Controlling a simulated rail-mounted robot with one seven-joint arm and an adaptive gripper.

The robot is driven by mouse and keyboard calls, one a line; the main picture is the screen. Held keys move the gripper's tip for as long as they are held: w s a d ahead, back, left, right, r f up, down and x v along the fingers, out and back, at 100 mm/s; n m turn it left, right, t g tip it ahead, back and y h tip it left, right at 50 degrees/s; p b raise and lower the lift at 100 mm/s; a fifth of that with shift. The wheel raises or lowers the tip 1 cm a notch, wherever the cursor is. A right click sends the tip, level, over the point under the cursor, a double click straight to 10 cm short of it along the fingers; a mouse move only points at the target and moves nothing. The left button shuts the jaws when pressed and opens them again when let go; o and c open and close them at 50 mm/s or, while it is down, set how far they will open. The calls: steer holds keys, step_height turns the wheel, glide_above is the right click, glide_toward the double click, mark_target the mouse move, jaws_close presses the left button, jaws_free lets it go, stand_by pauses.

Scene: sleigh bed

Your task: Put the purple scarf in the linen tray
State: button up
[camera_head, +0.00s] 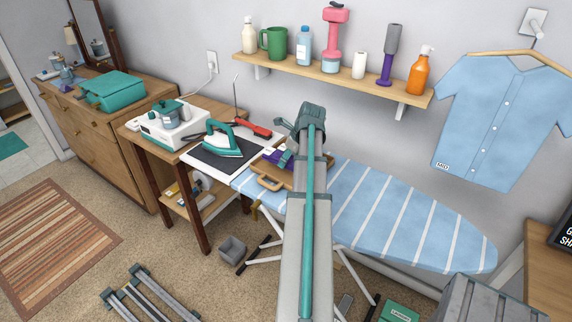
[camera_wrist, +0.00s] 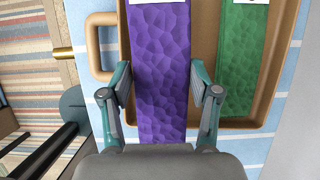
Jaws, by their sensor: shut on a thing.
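The purple scarf (camera_wrist: 160,75) is a flat folded strip with a white label at its top edge in the wrist view. My gripper (camera_wrist: 160,84) has one finger on each side of the scarf and is shut on it. The scarf is over the brown linen tray (camera_wrist: 101,46), and its near end covers the tray's near rim. Whether it touches the tray floor I cannot tell. In the head view the scarf (camera_head: 274,155) shows as a small purple patch at the tray (camera_head: 268,184), left of my arm, which hides part of the tray.
A green folded cloth (camera_wrist: 243,60) lies in the tray, right of the scarf. The tray stands on the striped ironing board (camera_head: 400,220). A teal iron (camera_head: 226,143) and red-handled tool (camera_head: 253,129) are to the left. A shelf (camera_head: 330,78) with bottles hangs behind.

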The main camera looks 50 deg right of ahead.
mark_target(283, 171)
steer(key=shift+w+d+f, duration=0.3)
steer(key=shift+w+f, duration=0.1)
steer(key=shift+f, duration=0.15)
steer(key=shift+w+d+f, duration=0.25)
steer(key=shift+w+f, duration=0.1)
steer(key=shift+f, duration=0.15)
steer(key=shift+w+d+f+p, duration=0.15)
steer(key=shift+f+p, duration=0.75)
steer(key=shift+f, duration=0.95)
steer(key=shift+f, duration=0.1)
steer(key=o, duration=1.3)
steer(key=b+v, duration=0.2)
steer(key=v, duration=1)
